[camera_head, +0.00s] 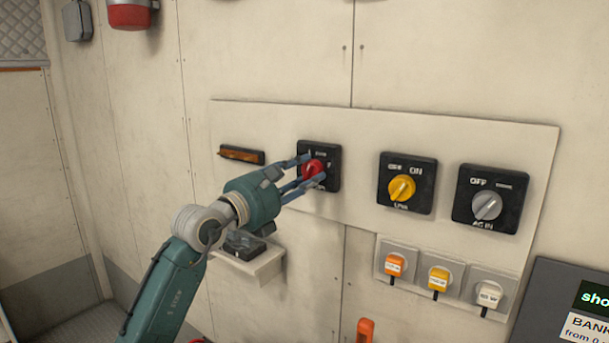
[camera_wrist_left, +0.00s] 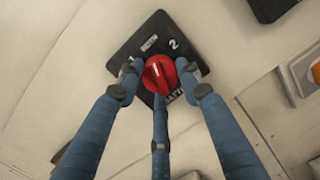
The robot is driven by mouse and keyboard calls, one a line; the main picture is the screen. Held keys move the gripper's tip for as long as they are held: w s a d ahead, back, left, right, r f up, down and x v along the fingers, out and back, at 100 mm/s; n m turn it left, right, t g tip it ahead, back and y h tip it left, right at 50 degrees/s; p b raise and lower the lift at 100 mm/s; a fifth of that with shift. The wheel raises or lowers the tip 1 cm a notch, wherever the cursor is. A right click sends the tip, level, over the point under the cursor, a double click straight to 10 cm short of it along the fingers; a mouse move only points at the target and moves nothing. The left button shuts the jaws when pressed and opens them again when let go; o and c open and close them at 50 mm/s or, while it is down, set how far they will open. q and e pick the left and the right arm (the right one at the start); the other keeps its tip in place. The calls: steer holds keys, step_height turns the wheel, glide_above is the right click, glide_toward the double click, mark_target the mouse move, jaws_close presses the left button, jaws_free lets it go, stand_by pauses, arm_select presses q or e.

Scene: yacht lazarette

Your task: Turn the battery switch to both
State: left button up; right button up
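The battery switch is a red knob (camera_head: 313,168) on a black square plate (camera_head: 332,152) at the left of the white wall panel. It also shows in the left wrist view as a red knob (camera_wrist_left: 160,76) on its black plate (camera_wrist_left: 168,22). Lower lettering is partly hidden. My right gripper is not in view.
A yellow rotary switch (camera_head: 401,188) and a grey rotary switch (camera_head: 486,206) sit to the right on the panel. An amber bar (camera_head: 241,155) is at the left. Several tagged plugs hang below. A small shelf (camera_head: 262,265) juts out beneath my left gripper.

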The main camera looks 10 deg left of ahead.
arm_select(q)
steer(key=o, duration=0.4)
steer(key=shift+f, duration=0.3)
steer(key=shift+r, duration=0.1)
steer(key=v, duration=1.2)
